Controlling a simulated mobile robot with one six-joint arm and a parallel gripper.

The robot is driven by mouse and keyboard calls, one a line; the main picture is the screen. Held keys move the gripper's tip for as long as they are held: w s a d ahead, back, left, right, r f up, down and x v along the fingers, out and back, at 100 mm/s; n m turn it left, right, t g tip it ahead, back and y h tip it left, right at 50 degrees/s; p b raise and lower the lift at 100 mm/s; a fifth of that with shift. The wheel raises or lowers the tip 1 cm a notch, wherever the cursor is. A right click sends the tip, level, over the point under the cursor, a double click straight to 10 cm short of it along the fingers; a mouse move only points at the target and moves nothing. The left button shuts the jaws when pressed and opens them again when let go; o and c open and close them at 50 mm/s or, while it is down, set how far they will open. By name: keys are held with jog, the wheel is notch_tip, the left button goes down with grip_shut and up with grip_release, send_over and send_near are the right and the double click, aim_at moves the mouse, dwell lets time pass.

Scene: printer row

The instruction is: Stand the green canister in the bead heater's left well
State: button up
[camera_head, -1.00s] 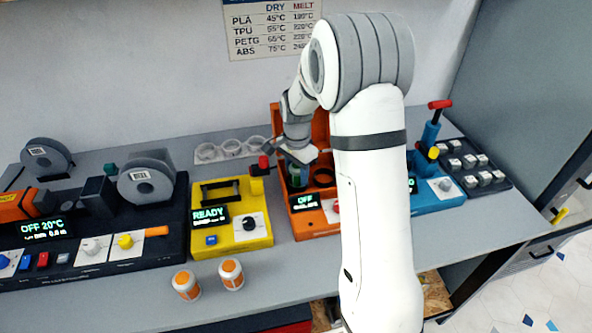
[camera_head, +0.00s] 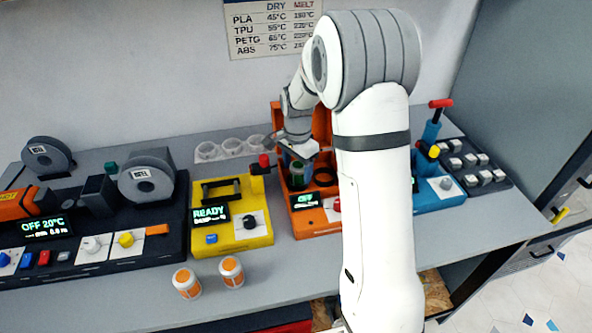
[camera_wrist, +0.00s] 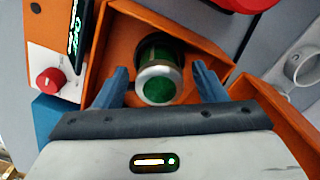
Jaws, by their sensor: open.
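The green canister (camera_head: 298,172) stands at the left well of the orange bead heater (camera_head: 316,222). In the wrist view the canister (camera_wrist: 158,84) shows its pale rim and green top, with its lower end down in the dark round well. My gripper (camera_wrist: 160,70) is open, one blue finger on each side of the canister, with gaps visible between. In the head view my gripper (camera_head: 298,152) is just above the canister, and its fingers are hard to make out. The heater's right well (camera_head: 324,177) looks dark and empty.
The heater's raised orange lid (camera_head: 320,125) stands behind the wells. A yellow machine (camera_head: 245,236) is close on the left, a blue press (camera_head: 430,195) on the right. Two orange-and-white jars (camera_head: 187,284) stand at the bench front. Clear round holders (camera_head: 231,147) lie behind.

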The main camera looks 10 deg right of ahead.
aim_at(298, 166)
notch_tip(298, 166, up, 10)
jog(key=shift+f, duration=0.1)
jog(key=s+r+n+t, duration=0.1)
jog(key=s+n, duration=0.5)
jog(key=s, duration=0.7)
jog(key=s+r+n+t, duration=0.2)
jog(key=s+n, duration=0.4)
jog(key=s, duration=0.8)
jog(key=shift+r, duration=0.3)
jog(key=shift+w+a, duration=0.1)
jog(key=shift+c, duration=0.2)
